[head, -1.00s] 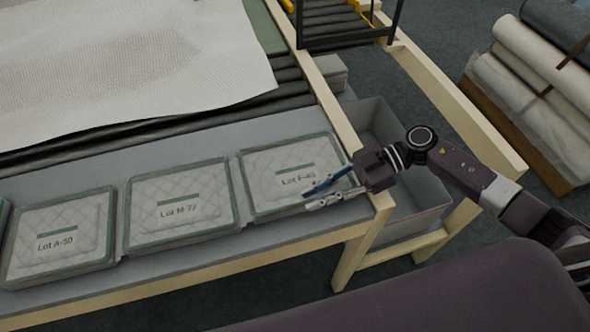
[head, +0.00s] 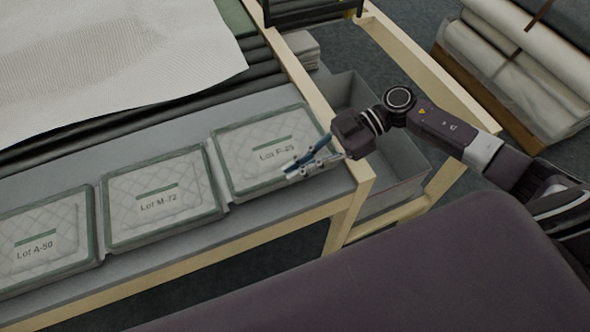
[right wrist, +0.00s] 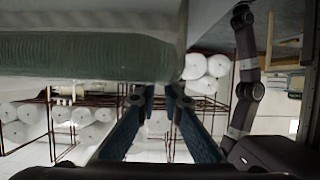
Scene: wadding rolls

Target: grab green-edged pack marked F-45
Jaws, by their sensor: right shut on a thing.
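The F-45 pack (head: 250,150) is a pale quilted slab with a green edge, lying on the grey table top at the right end of a row. Its label is partly blurred, close to the fingers. My right gripper (head: 288,170) is at the pack's front edge, toward its right corner, and is shut on it. In the right wrist view the fingers (right wrist: 160,92) reach the green edge of the pack (right wrist: 90,58). The pack looks still flat on the table. My left gripper is not in view.
The M-72 pack (head: 160,200) lies just left of the F-45 pack, with the A-50 pack (head: 45,245) further left. Behind are dark rolls and a white sheet (head: 110,60). A grey bin (head: 400,165) stands beyond the table's wooden right edge (head: 305,95).

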